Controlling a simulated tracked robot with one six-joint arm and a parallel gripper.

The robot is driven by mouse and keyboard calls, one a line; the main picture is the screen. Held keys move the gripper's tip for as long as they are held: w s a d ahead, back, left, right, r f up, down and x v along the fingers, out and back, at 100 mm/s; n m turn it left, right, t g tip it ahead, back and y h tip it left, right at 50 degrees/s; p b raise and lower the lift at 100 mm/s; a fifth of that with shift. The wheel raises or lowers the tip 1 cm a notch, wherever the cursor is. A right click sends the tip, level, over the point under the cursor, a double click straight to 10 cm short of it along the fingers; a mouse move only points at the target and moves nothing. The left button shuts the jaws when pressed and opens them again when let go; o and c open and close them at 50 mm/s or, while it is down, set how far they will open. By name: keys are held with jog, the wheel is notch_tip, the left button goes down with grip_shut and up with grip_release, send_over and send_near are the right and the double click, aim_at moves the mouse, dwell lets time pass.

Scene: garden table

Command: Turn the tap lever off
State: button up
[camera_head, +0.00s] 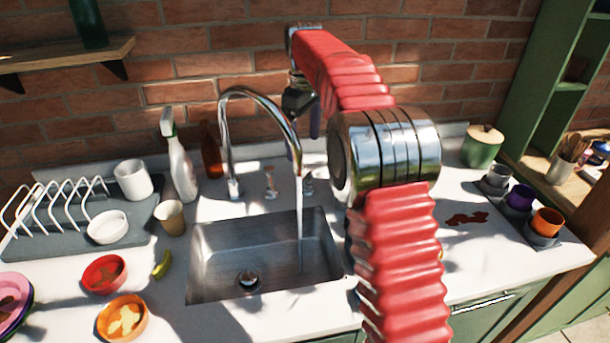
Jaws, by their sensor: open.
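The chrome tap (226,125) has a tall curved spout that arches over the sink (208,262), and a stream of water (300,225) runs from it. Two small chrome fittings stand behind the sink: one (270,182) right of the spout's base and one (308,184) farther right. I cannot tell which of them is the lever. My gripper (304,137) is open and points down above and behind the spout's end, over the right fitting. It looks empty and apart from the fittings. The spout and my arm partly hide its fingers.
A white spray bottle (180,168) and a brown bottle (211,150) stand left of the tap. A beige cup (171,218), a red bowl (92,279) and an orange bowl (114,330) are left of the sink. A green canister (482,150) stands at the right. The brick wall is close behind.

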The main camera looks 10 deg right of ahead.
aim_at(304, 178)
notch_tip(304, 178, down, 12)
jog(key=shift+f, duration=0.1)
dwell(0.5)
jog(key=shift+c, duration=0.7)
jog(key=c, duration=0.9)
